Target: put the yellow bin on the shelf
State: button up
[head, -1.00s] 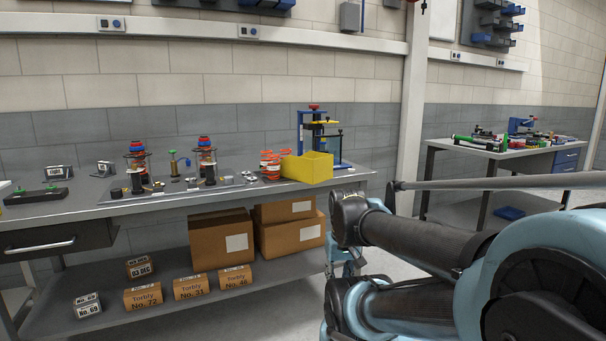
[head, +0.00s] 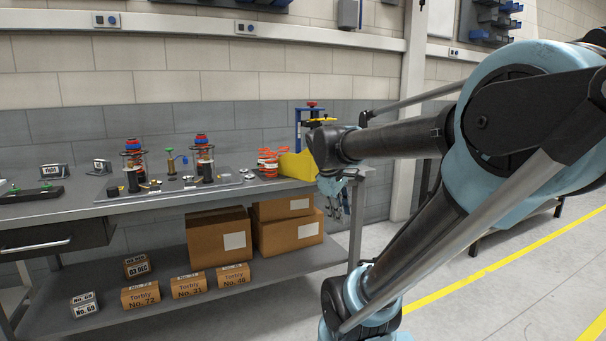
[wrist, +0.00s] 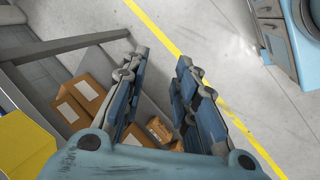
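The yellow bin (head: 298,164) stands on the right end of the workbench top (head: 90,208), partly hidden behind my arm in the head view. It also shows at the left edge of the wrist view (wrist: 22,145). My gripper (head: 340,205) hangs just off the bench's right end, pointing down, to the right of the bin and apart from it. In the wrist view my gripper (wrist: 160,72) has its two fingers spread with an empty gap between them. The bench's lower shelf (head: 190,300) holds cardboard boxes.
Large cartons (head: 218,236) and several small labelled boxes (head: 140,296) stand on the lower shelf. A fixture with red-topped posts (head: 203,160) and orange parts (head: 267,160) stand left of the bin. A blue press (head: 311,115) is behind it. Floor right of the bench is clear.

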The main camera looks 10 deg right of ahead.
jog(key=w+a+r+n+t+h, duration=0.1)
jog(key=w+a+r+n+h, duration=0.15)
jog(key=w+r+n, duration=0.6)
jog(key=w+a+r+n+t+h, duration=0.1)
jog(key=w+a+r+n+t, duration=0.3)
jog(key=w, duration=0.7)
jog(key=w+a+r+n+g+h, duration=0.15)
jog(key=w+r+n, duration=0.25)
jog(key=w+r, duration=0.45)
jog(key=shift+t, duration=0.25)
jog(key=shift+w+a+f+x, duration=0.1)
jog(key=shift+a+f+x, duration=0.2)
jog(key=shift+x, duration=2.75)
jog(key=shift+w+a+f+x, duration=0.1)
jog(key=shift+a+f+x, duration=0.15)
jog(key=shift+x, duration=2.85)
jog(key=shift+a+f+x, duration=0.15)
jog(key=shift+a+x, duration=0.15)
jog(key=shift+x, duration=2.75)
grip_shut()
